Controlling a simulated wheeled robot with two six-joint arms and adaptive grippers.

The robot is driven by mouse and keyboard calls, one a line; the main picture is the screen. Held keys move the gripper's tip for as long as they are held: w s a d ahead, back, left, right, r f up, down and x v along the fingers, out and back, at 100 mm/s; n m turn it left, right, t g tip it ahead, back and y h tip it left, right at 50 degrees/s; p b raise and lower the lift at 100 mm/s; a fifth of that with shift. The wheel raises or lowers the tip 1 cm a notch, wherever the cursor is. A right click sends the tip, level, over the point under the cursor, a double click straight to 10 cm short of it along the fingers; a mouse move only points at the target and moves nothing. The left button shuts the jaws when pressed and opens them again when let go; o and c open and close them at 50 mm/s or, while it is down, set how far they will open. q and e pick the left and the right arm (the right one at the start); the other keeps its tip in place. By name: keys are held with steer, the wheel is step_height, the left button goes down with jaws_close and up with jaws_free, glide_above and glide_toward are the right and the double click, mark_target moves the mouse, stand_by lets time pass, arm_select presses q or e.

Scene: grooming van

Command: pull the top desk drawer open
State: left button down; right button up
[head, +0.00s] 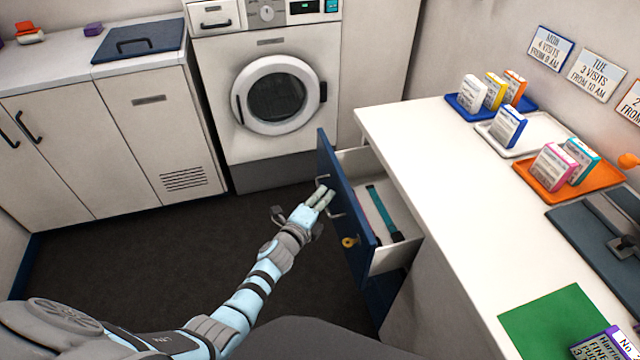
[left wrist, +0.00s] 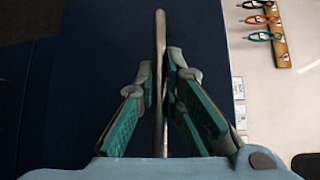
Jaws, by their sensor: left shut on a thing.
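The top desk drawer (head: 356,208) has a navy front and stands pulled out from the white-topped desk (head: 440,190), its inside showing. A long teal item (head: 382,214) lies in it. A brass key or lock piece (head: 349,241) is on its front. My left gripper (head: 322,196) is at the drawer front, shut on the silver drawer handle (head: 322,181). In the left wrist view the handle bar (left wrist: 160,60) runs between the two teal-padded fingers of my left gripper (left wrist: 161,88). My right gripper is not in view.
On the desk stand small boxes on a blue tray (head: 453,103), a white tray (head: 545,130) and an orange tray (head: 603,180), plus a green mat (head: 555,325). A washing machine (head: 275,95) stands beyond the drawer. The dark floor (head: 150,250) left of the drawer is clear.

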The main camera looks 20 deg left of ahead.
arm_select(q)
steer(key=s+a, duration=0.8)
steer(key=a, duration=0.3)
steer(key=shift+s+f, duration=0.15)
steer(key=shift+s, duration=0.1)
steer(key=c, duration=2)
jaws_free()
steer(key=shift+o, duration=0.2)
steer(key=s+a+r, duration=0.1)
steer(key=s+r, duration=0.1)
steer(key=s, duration=0.9)
steer(key=shift+s+a, duration=0.2)
steer(key=shift+s, duration=0.2)
